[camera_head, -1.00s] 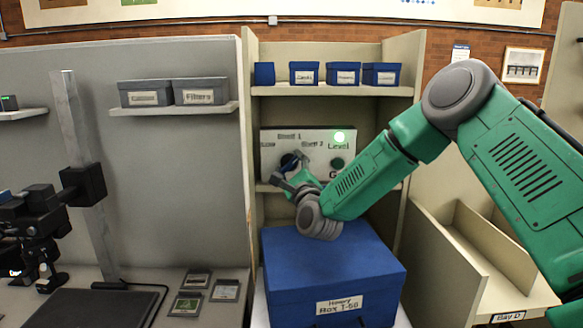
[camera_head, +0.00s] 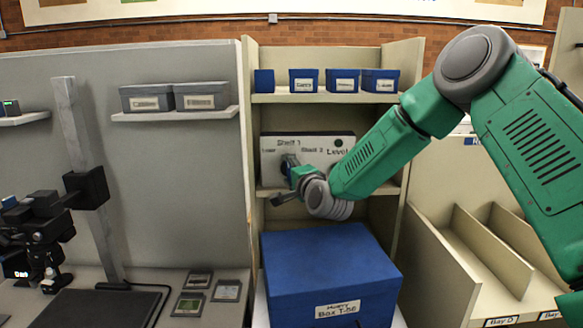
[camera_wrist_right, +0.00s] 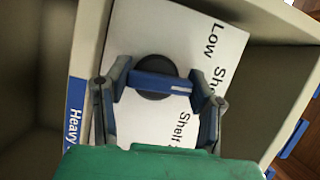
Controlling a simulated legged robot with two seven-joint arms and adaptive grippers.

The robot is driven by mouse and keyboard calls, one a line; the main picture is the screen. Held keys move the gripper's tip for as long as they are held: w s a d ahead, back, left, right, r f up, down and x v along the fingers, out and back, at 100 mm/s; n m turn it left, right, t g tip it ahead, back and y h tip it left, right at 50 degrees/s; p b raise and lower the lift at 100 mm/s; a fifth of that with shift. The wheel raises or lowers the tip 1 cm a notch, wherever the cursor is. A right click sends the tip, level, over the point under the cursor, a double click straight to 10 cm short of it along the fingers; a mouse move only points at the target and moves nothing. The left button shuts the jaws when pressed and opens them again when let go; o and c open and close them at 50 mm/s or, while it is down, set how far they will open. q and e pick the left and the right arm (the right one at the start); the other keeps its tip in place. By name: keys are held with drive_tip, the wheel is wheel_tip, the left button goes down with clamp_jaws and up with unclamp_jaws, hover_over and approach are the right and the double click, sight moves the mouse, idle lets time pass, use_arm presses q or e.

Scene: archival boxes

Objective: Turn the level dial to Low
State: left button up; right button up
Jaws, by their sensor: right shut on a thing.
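The level dial is on a white panel (camera_head: 312,146) at the back of the middle shelf unit. My right gripper (camera_head: 281,185) is at the panel's left part and covers much of the dial. In the right wrist view the dial is a dark disc with a blue handle (camera_wrist_right: 158,84) carrying a white mark. My right gripper (camera_wrist_right: 156,90) is shut on this handle. "Low" (camera_wrist_right: 214,38) is printed on the panel, with the shelf labels beside and below. The white mark points right in that view, toward a partly hidden shelf label. My left gripper is not in view.
A blue box (camera_head: 330,275) stands below my right arm, in front of the panel. Small blue boxes (camera_head: 343,80) sit on the shelf above. A black device on a column (camera_head: 87,165) stands at the left. Divided bays (camera_head: 475,250) are at the right.

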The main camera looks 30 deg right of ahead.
drive_tip(key=n+p, duration=0.1)
drive_tip(key=n+g+p, duration=0.1)
drive_tip(key=n, duration=0.1)
drive_tip(key=a+n+g+p, duration=0.1)
drive_tip(key=shift+s+f+n, duration=0.1)
drive_tip(key=shift+f+n, duration=0.2)
drive_tip(key=shift+f+n+g+h+p, duration=0.2)
drive_tip(key=shift+n+g+h+p, duration=0.35)
drive_tip(key=shift+n+p, duration=0.55)
drive_tip(key=shift+d+g, duration=0.1)
drive_tip(key=shift+g, duration=0.15)
drive_tip(key=shift+f, duration=0.1)
drive_tip(key=o, duration=1.1)
drive_tip(key=shift+o, duration=0.4)
drive_tip(key=shift+d, duration=0.1)
drive_tip(key=shift+r, duration=0.25)
